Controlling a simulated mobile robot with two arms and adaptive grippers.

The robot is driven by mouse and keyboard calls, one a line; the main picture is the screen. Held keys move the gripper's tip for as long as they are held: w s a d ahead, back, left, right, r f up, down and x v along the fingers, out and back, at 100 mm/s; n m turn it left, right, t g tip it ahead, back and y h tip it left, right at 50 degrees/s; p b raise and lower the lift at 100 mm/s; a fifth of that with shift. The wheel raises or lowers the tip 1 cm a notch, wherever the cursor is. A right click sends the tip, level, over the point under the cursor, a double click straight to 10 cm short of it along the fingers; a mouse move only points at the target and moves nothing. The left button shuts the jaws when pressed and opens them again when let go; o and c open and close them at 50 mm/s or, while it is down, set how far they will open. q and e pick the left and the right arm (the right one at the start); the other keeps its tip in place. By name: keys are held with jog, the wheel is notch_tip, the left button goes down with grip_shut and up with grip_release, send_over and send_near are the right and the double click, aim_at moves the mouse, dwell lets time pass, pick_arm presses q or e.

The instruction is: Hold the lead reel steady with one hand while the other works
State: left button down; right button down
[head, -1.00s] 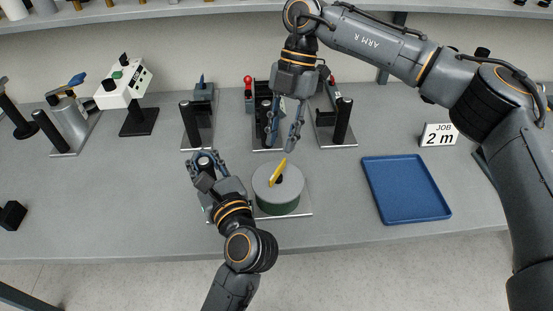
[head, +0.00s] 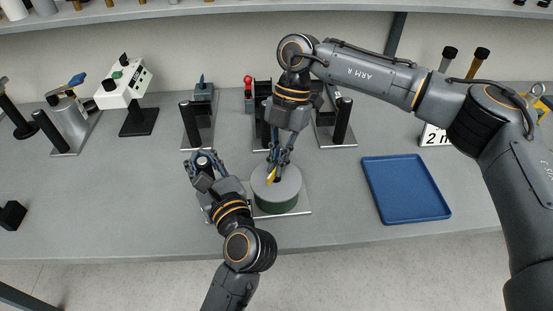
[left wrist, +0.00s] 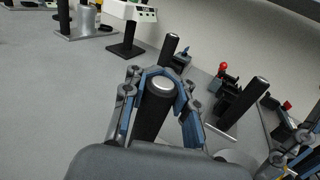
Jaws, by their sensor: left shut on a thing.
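The lead reel (head: 277,201) has a grey round top and a dark green side. It sits on a pale metal base plate (head: 302,207) near the table's front edge. A yellow piece (head: 271,177) stands on top of it. My left gripper (head: 203,161) is shut around an upright black post left of the reel; this post (left wrist: 150,112) shows between the fingers in the left wrist view. My right gripper (head: 279,160) points down over the reel, its fingertips at the yellow piece. Whether they grip it is unclear.
A blue tray (head: 406,190) lies right of the reel. Several fixtures with black posts stand behind, and a white box (head: 125,83) on a stand is at back left. A partly hidden job card (head: 434,137) is at right. Table between reel and tray is clear.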

jog(key=shift+a+r+n, duration=0.2)
jog(key=shift+a+n, duration=0.2)
jog(key=shift+a, duration=0.05)
dwell(0.6)
jog(key=shift+n, duration=0.3)
jog(key=n+h, duration=0.1)
jog(key=n, duration=0.1)
jog(key=n+h, duration=0.1)
jog(key=n, duration=0.2)
jog(key=shift+w+a, duration=0.1)
jog(key=shift+a, duration=0.1)
jog(key=n+h, duration=0.1)
jog(key=n, duration=0.2)
jog(key=n+h, duration=0.1)
jog(key=n, duration=0.3)
jog(key=shift+a+h, duration=0.15)
jog(key=shift+h, duration=0.15)
jog(key=n+t, duration=0.1)
jog(key=n, duration=0.2)
jog(key=n+h, duration=0.1)
jog(key=n, duration=0.1)
jog(key=shift+s+a+n+t+h, duration=0.1)
jog(key=shift+s+n+t+h, duration=0.1)
jog(key=shift+n+t+h, duration=0.15)
jog(key=n+t, duration=0.1)
jog(key=n, duration=0.1)
jog(key=n+t, duration=0.1)
jog(key=n, duration=0.2)
jog(key=shift+s+n+h, duration=0.1)
jog(key=shift+n+h, duration=0.15)
